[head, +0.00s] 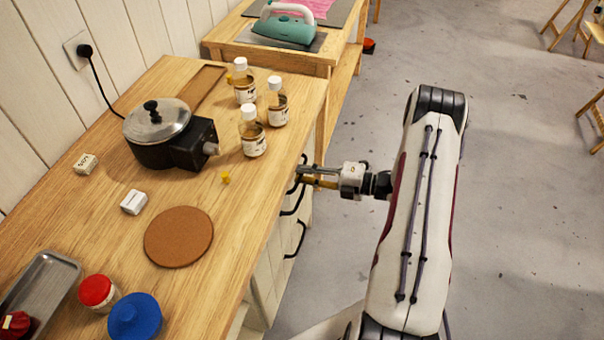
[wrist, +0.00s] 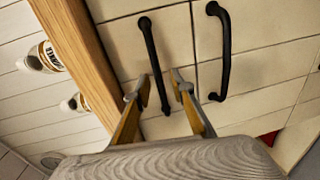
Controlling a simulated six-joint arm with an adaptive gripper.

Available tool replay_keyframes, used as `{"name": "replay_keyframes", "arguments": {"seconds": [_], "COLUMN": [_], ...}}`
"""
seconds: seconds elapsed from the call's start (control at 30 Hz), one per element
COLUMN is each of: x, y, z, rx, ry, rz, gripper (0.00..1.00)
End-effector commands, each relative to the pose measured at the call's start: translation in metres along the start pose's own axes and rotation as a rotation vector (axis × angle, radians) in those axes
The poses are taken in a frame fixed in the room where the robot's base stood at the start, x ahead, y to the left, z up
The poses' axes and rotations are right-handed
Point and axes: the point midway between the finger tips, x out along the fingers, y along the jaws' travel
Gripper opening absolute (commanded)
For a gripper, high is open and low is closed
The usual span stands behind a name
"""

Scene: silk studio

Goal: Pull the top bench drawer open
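The top bench drawer is a pale wooden front (wrist: 120,50) just under the bench top, with a black bar handle (wrist: 150,50). It looks closed. My gripper (wrist: 160,78) is open, with one finger on each side of this handle in the wrist view. I cannot tell if either finger touches it. In the head view my gripper (head: 302,176) is at the bench's front side, beside the upper handle (head: 303,160), which it partly hides.
A second black handle (wrist: 222,50) is on the neighbouring drawer front. The wooden bench top (head: 215,215) carries a pot (head: 160,130), several bottles (head: 253,140), a cork mat (head: 178,237) and a blue-lidded jar (head: 135,318).

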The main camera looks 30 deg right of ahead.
Motion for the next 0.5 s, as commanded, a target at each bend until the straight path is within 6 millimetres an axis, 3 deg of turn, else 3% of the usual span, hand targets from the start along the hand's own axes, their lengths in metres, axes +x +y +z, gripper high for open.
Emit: {"name": "replay_keyframes", "arguments": {"seconds": [0.47, 0.5], "x": [0.0073, 0.0073], "y": [-0.0001, -0.0001], "z": [0.0, 0.0], "rx": [0.0, 0.0], "ry": [0.0, 0.0], "rz": [-0.001, 0.0], "gripper": [0.24, 0.13]}}
